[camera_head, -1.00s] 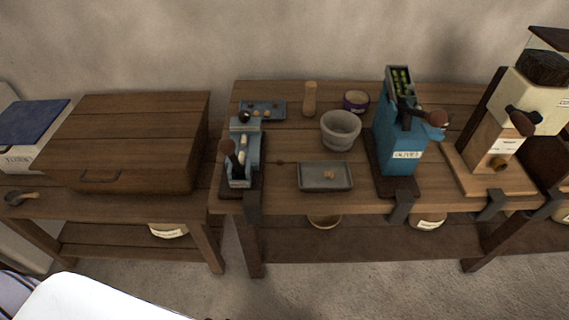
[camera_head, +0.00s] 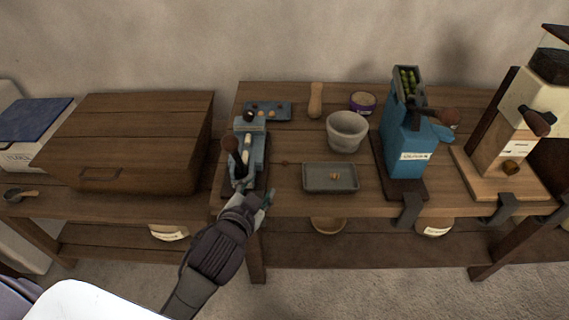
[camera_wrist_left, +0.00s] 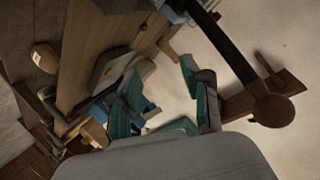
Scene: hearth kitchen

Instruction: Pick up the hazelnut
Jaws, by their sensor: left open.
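A small tan nut (camera_head: 335,177), which looks like the hazelnut, lies in a shallow grey tray (camera_head: 312,189) near the bench's front edge. Several small round things sit on a blue-grey plate (camera_head: 282,106) at the back; I cannot tell what each is. My left gripper (camera_head: 266,197) is at the bench's front edge, left of the grey tray and just in front of a blue lever device (camera_head: 258,146). In the left wrist view the teal fingers of my left gripper (camera_wrist_left: 160,76) are apart, with nothing between them. My right gripper is not in view.
A stone mortar (camera_head: 346,132), a wooden pestle (camera_head: 315,101) and a purple-banded jar (camera_head: 362,102) stand behind the tray. A tall blue olive device (camera_head: 402,140) stands to its right. A wooden-knobbed lever (camera_wrist_left: 272,108) is close in the left wrist view.

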